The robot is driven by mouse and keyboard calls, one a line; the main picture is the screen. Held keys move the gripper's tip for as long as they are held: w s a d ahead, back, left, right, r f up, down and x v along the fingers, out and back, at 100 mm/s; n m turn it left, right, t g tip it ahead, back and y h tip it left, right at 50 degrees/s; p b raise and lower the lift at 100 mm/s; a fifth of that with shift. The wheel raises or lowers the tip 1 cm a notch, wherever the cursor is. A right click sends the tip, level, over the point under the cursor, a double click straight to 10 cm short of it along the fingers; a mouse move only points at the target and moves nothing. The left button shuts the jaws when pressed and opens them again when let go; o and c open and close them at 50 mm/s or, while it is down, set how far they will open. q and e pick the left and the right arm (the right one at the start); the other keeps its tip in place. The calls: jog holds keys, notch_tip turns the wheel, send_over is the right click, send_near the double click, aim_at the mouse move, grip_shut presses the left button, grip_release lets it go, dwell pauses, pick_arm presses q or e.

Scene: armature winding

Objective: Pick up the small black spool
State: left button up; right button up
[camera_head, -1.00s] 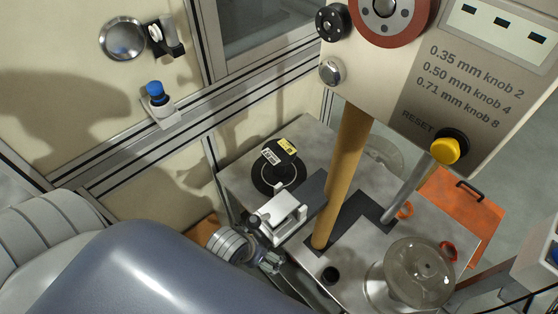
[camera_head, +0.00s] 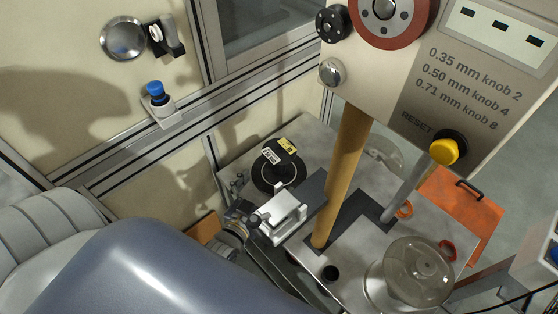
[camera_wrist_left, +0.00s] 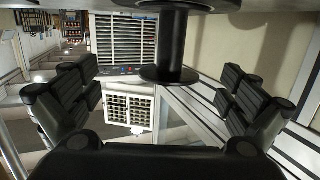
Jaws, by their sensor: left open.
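The small black spool (camera_head: 270,174) stands on the grey table, with yellow and white labels on its top. In the left wrist view the spool (camera_wrist_left: 173,45) is upright, its core and wide lower flange ahead between the two black fingers. My left gripper (camera_head: 238,198) is just to the left of the spool in the head view, partly hidden behind the white bracket. In the left wrist view the left gripper (camera_wrist_left: 160,88) is open, its fingers wide apart and apparently not touching the spool. My right gripper is not in view.
A white bracket (camera_head: 284,214) stands close in front of the spool. A tan post (camera_head: 342,180) rises to its right. A clear spool (camera_head: 415,270) and an orange panel (camera_head: 462,210) are farther right. The frame wall (camera_head: 150,150) is behind.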

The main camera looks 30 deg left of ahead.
aim_at(279, 150)
pick_arm(q)
jog(key=shift+t, duration=0.9)
jog(key=w, duration=0.1)
jog(key=w+r, duration=0.1)
jog(key=w, duration=0.1)
jog(key=w+a+p, duration=0.1)
jog(key=w, duration=0.1)
jog(key=shift+w+a+r, duration=0.1)
jog(key=shift+w+r, duration=0.05)
jog(key=shift+r, duration=0.2)
jog(key=w, duration=0.2)
jog(key=w+a+p, duration=0.1)
jog(key=w, duration=0.1)
jog(key=shift+w+r, duration=0.15)
jog(key=shift+w, duration=0.45)
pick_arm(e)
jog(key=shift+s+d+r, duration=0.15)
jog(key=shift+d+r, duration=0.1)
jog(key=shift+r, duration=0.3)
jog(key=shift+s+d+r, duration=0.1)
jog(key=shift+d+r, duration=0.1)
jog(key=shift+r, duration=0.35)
pick_arm(q)
jog(key=shift+s, duration=0.1)
jog(key=shift+c, duration=1.1)
jog(key=c, duration=2)
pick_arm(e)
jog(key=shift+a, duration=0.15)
